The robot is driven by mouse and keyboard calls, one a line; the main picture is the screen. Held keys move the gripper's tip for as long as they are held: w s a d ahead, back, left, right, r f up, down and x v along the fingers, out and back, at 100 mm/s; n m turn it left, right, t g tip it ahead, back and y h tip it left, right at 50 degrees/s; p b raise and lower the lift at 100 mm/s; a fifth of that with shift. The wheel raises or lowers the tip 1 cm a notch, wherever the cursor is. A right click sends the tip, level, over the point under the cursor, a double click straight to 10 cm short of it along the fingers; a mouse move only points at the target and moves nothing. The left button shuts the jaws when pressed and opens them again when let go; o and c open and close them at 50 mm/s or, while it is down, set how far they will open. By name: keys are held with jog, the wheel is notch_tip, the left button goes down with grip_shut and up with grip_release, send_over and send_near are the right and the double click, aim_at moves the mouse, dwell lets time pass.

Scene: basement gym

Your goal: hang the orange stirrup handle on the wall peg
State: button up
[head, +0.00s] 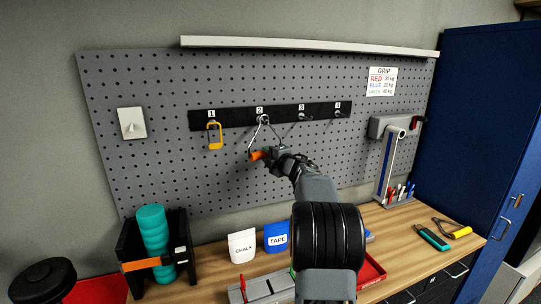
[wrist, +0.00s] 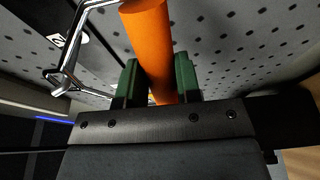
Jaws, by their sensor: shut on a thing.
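The orange stirrup handle (head: 257,155) has an orange grip and a bent metal wire frame. In the head view its frame rises from the grip to the peg under label 2 (head: 260,118); I cannot tell whether it rests on the peg or only overlaps it. My gripper (head: 271,154) is shut on the orange grip, in front of the pegboard below the peg rail. In the wrist view the orange grip (wrist: 148,40) sits between the green fingertips (wrist: 157,82), with the wire frame (wrist: 70,62) to the left, near a white number label.
The black rail (head: 235,118) carries numbered pegs. A yellow handle (head: 214,136) hangs at peg 1; pegs 3 (head: 302,117) and 4 (head: 338,114) look empty. Below, the wooden bench (head: 220,283) holds a chalk bag (head: 241,246), a blue tape bag (head: 276,237) and a red tray (head: 371,272).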

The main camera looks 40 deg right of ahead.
jog(key=shift+w+d+p, duration=0.25)
jog(key=shift+w+p, duration=0.25)
jog(key=shift+w, duration=0.6)
jog(key=shift+w+d+f+b, duration=0.15)
jog(key=shift+w+f+b, duration=0.3)
jog(key=shift+f, duration=0.25)
jog(key=shift+w, duration=0.1)
jog(key=o, duration=1)
jog(key=shift+f, duration=0.1)
jog(key=s+b, duration=0.4)
jog(key=s, duration=1)
